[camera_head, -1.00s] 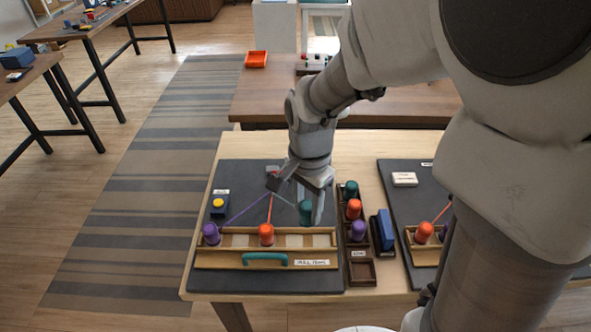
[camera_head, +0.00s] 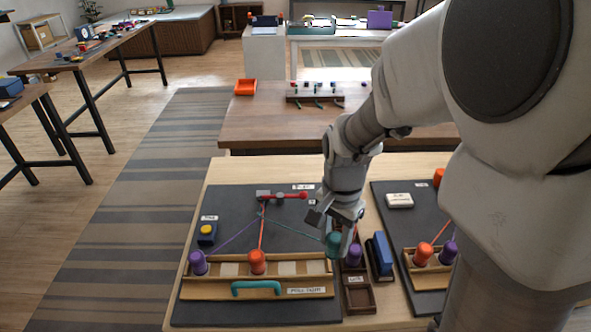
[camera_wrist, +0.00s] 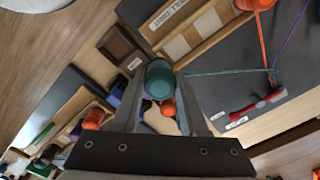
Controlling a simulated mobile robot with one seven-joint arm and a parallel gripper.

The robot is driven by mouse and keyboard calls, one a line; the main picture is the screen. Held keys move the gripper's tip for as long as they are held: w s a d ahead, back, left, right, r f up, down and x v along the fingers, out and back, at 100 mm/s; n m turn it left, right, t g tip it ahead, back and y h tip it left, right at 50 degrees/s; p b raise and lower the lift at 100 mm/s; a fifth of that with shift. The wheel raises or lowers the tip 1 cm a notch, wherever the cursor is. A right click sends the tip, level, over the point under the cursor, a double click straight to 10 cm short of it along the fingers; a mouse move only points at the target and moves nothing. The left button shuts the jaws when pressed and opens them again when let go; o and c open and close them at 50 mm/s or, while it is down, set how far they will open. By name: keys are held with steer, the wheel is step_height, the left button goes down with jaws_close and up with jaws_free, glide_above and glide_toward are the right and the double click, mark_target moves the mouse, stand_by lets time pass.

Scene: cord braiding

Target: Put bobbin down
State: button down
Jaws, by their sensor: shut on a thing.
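My gripper (camera_head: 338,232) is shut on the teal bobbin (camera_head: 333,243), near the right end of the wooden bobbin rack (camera_head: 210,289). In the wrist view the teal bobbin (camera_wrist: 159,78) sits between my fingers; its base and the gap below it cannot be judged. A teal cord (camera_head: 295,228) runs from it to the crossing point on the dark board. In the rack, a purple bobbin (camera_head: 198,263) stands at the left and an orange bobbin (camera_head: 257,262) near the middle. Pale pads (camera_head: 287,268) show between the positions.
A dark compartment tray (camera_head: 359,299) with a purple bobbin (camera_head: 354,256) stands just right of the rack. A blue block (camera_head: 381,254) is beyond it. A second rack (camera_head: 428,274) lies farther right. A red-handled part (camera_head: 290,196) lies at the board's back.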

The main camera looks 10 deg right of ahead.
steer(key=a+f, duration=0.1)
steer(key=w+a+f, duration=0.1)
steer(key=a, duration=0.1)
steer(key=shift+w, duration=0.2)
steer(key=shift+f+b, duration=0.75)
steer(key=shift+f, duration=1.25)
steer(key=shift+f, duration=0.1)
steer(key=shift+f, duration=0.25)
steer(key=shift+c, duration=2.2)
jaws_free()
